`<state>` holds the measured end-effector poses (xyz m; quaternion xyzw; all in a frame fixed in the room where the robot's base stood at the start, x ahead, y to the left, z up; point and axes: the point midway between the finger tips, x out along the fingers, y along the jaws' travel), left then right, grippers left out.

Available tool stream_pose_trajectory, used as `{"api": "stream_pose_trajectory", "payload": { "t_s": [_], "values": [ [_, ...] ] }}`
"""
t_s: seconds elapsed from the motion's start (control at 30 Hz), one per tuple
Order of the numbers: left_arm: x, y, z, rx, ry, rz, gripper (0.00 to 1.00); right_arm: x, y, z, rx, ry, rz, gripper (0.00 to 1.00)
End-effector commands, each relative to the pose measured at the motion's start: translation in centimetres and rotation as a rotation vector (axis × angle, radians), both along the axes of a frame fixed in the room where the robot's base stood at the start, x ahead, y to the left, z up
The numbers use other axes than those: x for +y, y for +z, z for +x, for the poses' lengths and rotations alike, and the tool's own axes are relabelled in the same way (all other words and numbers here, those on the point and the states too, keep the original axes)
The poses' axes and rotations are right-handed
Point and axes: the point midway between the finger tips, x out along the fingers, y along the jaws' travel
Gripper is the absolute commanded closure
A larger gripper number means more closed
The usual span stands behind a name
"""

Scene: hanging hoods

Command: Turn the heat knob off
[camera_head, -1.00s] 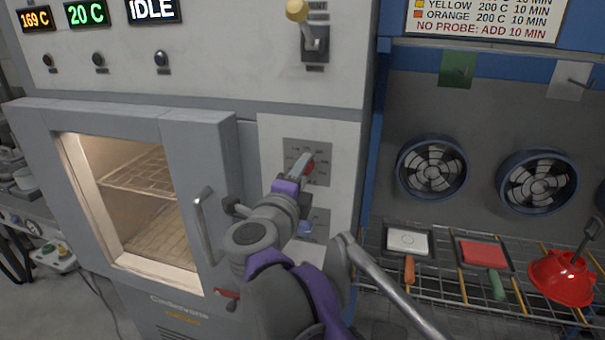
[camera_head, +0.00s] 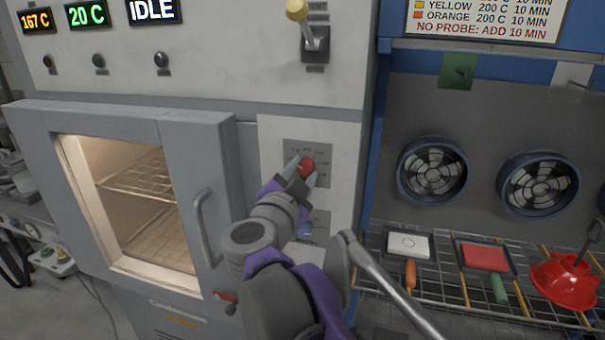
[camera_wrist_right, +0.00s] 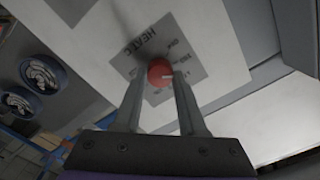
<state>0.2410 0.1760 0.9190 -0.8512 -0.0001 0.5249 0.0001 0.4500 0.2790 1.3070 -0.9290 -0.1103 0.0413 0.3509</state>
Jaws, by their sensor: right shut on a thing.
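The red heat knob (camera_head: 306,166) sits on a grey dial plate on the white panel right of the oven door. My right gripper (camera_head: 302,170) is at the knob, one finger on each side, and is shut on it. In the right wrist view the knob (camera_wrist_right: 160,72) shows between the tips of the two fingers (camera_wrist_right: 158,84), with a white pointer line facing right. My left gripper is not in view.
The oven door (camera_head: 150,120) with its handle (camera_head: 205,225) is left of my right arm. A yellow-tipped lever (camera_head: 297,10) is above the knob. A wire rack (camera_head: 440,290) with small trays and a red bowl (camera_head: 565,280) stands to the right, below two fans.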

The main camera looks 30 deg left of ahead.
Motion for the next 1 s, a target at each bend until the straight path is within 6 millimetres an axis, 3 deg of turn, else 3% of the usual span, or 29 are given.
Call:
{"api": "stream_pose_trajectory", "payload": {
  "t_s": [1.0],
  "values": [
    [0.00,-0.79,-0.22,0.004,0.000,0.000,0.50,0.15,0.01,-0.03,-0.214,-0.001,-0.888,1.00]
  ]
}}
